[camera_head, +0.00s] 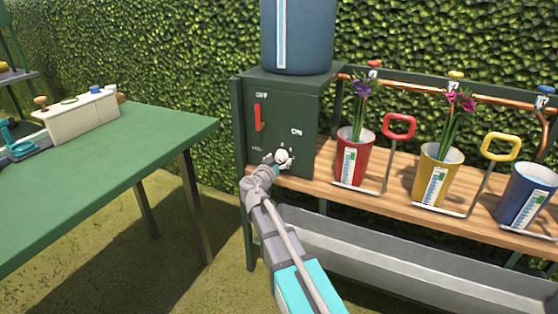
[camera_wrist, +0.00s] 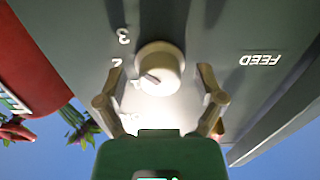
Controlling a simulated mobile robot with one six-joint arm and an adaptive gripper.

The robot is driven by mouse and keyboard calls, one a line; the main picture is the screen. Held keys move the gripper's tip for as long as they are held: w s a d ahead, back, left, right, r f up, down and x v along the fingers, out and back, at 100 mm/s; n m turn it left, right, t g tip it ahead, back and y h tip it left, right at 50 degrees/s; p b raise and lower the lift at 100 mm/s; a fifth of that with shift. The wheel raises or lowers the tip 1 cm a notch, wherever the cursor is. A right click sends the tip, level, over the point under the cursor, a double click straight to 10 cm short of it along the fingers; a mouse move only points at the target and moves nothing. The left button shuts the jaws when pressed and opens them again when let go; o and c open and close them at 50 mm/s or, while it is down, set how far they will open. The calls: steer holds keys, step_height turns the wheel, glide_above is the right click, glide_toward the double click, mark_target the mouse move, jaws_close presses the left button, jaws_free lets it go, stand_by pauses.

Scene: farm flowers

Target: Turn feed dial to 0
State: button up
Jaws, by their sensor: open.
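The feed dial (camera_wrist: 160,66) is a round cream knob on the front of a dark green cabinet (camera_head: 285,108). In the wrist view a dark pointer mark on its face points toward the lower left, near the digit 2. A 3 shows above that, and upside-down FEED lettering (camera_wrist: 262,60) is at the right. My gripper (camera_wrist: 160,74) is open, one finger on each side of the dial, with visible gaps to it. In the head view my gripper (camera_head: 274,163) is at the cabinet's lower front and partly hides the dial area. The lettering there is too small to read fully.
A red lever (camera_head: 257,117) is on the cabinet front, upper left of the dial. A blue tank (camera_head: 305,35) stands on top. Red (camera_head: 354,160) and yellow (camera_head: 436,178) flower pots sit on the shelf to the right. A green table (camera_head: 110,150) stands left.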

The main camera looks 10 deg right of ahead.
steer(key=c, duration=1.1)
steer(key=shift+c, duration=0.2)
steer(key=shift+n, duration=0.3)
steer(key=n, duration=0.6)
steer(key=shift+n, duration=0.3)
steer(key=n, duration=0.6)
steer(key=shift+r, duration=0.1)
steer(key=n, duration=0.7)
steer(key=shift+n, duration=0.3)
steer(key=n, duration=0.6)
